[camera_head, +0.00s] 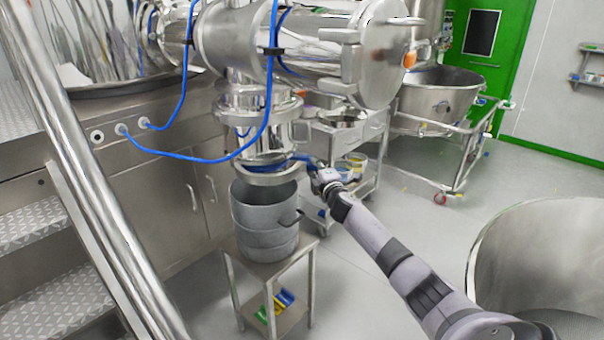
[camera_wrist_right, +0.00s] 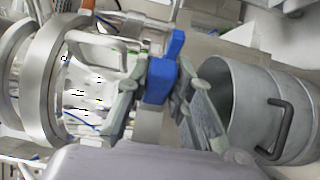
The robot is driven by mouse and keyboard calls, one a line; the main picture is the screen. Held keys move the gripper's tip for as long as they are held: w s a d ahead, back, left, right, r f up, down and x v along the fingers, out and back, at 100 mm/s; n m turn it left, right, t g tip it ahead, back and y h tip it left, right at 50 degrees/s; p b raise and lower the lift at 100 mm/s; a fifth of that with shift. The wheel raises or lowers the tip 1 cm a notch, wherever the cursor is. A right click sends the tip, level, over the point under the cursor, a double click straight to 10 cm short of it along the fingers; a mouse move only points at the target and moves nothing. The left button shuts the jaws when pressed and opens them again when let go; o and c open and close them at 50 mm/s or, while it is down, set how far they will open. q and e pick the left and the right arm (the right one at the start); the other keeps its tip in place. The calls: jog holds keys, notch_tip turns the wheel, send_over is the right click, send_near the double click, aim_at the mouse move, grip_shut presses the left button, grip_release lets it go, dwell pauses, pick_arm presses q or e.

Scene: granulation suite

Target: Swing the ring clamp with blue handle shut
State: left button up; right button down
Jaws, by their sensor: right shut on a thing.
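The ring clamp (camera_head: 262,178) is a steel ring around the lower end of the vertical steel outlet, just above a grey drum (camera_head: 263,228). Its blue handle (camera_wrist_right: 160,82) shows clearly in the right wrist view, between the fingers. My right gripper (camera_head: 314,168) reaches in from the lower right and is beside the clamp's right side. In the wrist view my right gripper (camera_wrist_right: 162,88) is shut on the blue handle. The gripper hides part of the handle and the clamp, so I cannot tell how far the ring is closed. My left gripper is not in view.
The drum stands on a small steel table (camera_head: 282,262) under the outlet. A blue hose (camera_head: 195,159) hangs across the machine at left. A steel cart (camera_head: 347,140) stands behind my right gripper. A large steel vessel (camera_head: 540,235) is at the lower right. A railing (camera_head: 95,190) crosses the left.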

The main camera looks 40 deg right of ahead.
jog(key=shift+w+d+r+n+t+y+b, duration=0.2)
jog(key=shift+w+d+n+t+y+b, duration=0.35)
jog(key=shift+w+d+y, duration=0.7)
jog(key=shift+a, duration=0.1)
jog(key=c, duration=1.5)
grip_release()
jog(key=shift+n, duration=0.25)
jog(key=shift+o, duration=0.3)
jog(key=shift+f, duration=0.1)
jog(key=v, duration=1.2)
